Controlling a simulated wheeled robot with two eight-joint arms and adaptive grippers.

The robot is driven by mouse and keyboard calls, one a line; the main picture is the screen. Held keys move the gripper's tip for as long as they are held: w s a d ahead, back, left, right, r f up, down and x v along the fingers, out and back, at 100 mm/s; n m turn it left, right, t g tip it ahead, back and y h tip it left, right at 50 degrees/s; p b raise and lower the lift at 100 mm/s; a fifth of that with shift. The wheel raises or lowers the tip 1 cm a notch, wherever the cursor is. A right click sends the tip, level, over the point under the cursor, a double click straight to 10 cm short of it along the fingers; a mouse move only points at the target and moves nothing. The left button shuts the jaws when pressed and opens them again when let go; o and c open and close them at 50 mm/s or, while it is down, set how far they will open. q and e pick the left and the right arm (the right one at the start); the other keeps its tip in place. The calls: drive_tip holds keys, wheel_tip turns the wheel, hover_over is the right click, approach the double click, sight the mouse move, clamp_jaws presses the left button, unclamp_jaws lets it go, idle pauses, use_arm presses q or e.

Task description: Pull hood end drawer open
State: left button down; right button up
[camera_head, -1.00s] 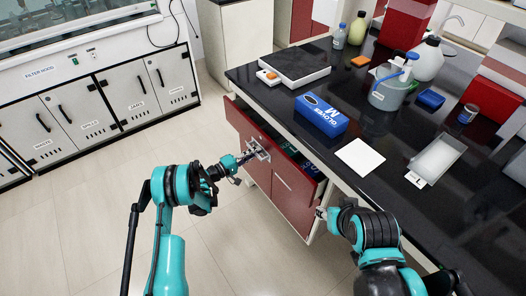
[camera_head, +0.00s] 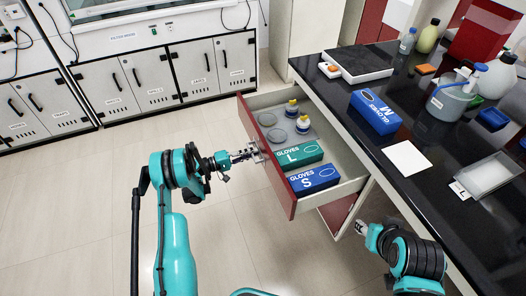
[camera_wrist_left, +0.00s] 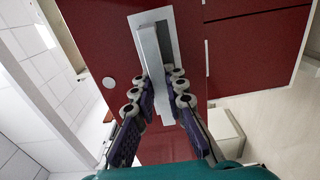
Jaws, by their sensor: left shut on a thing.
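The red-fronted drawer (camera_head: 268,160) at the end of the black-topped bench is pulled well out, and its inside shows. In it lie a green glove box (camera_head: 299,155), a blue glove box marked S (camera_head: 314,179), small bottles with yellow caps (camera_head: 304,124) and round clear dishes (camera_head: 277,136). My left gripper (camera_head: 256,152) is at the drawer front, shut on the metal handle. The left wrist view shows its two fingers either side of the pale handle bar (camera_wrist_left: 152,62) on the red front. My right gripper (camera_head: 362,229) is below the bench edge at the right, small and apart from the drawer.
The bench top (camera_head: 360,145) holds a blue glove box (camera_head: 376,112), a white sheet (camera_head: 407,158), a balance-like tray (camera_head: 364,62) and several bottles. White cabinets (camera_head: 160,80) under a hood stand at back left. The floor left of the drawer is clear.

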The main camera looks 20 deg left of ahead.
use_arm(q)
drive_tip(key=shift+v, duration=0.85)
drive_tip(key=c, duration=1.5)
unclamp_jaws()
drive_tip(key=shift+c, duration=0.2)
drive_tip(key=v, duration=1.2)
drive_tip(key=shift+r, duration=0.1)
